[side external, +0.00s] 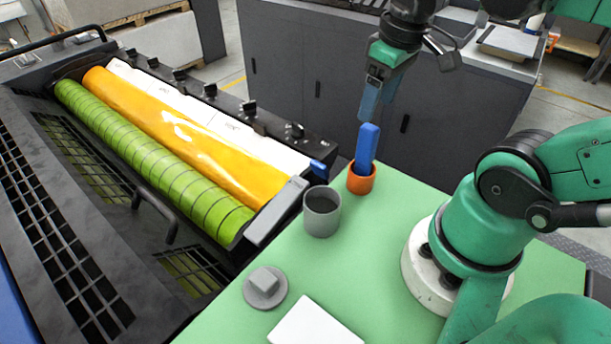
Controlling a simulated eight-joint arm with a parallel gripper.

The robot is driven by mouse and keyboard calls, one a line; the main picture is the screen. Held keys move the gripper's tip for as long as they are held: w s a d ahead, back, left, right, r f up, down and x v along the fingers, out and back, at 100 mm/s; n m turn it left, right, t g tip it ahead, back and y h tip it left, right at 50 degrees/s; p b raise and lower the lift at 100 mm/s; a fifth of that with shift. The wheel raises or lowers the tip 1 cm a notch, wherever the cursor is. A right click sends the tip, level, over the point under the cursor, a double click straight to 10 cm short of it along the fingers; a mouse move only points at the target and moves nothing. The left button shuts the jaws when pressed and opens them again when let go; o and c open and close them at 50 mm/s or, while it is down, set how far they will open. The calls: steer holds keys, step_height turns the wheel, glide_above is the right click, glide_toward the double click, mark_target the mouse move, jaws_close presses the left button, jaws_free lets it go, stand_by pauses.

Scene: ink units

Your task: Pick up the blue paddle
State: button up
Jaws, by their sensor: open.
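The blue paddle (367,147) stands upright, tilted slightly, with its lower end inside a small orange cup (361,181) on the green table (390,240). Its lower end is hidden by the cup wall. My gripper (372,110) is above the paddle, pointing down, with its blue-grey fingers near the paddle's top end. The gripper is open and holds nothing. The fingertips look close above the paddle's top, but I cannot tell the exact gap or how well they line up in depth.
A grey cup (322,222) stands left of the orange cup. A grey round lid with a square knob (264,286) and a white block (313,325) lie nearer the front. The ink unit with green and orange rollers (150,155) borders the table at left. Dark cabinets (300,70) stand behind.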

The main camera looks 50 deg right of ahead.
mark_target(371, 127)
steer(key=shift+w+f, duration=0.25)
steer(key=shift+f, duration=1.7)
steer(key=shift+w+f, duration=0.2)
steer(key=shift+f, duration=1.7)
jaws_close()
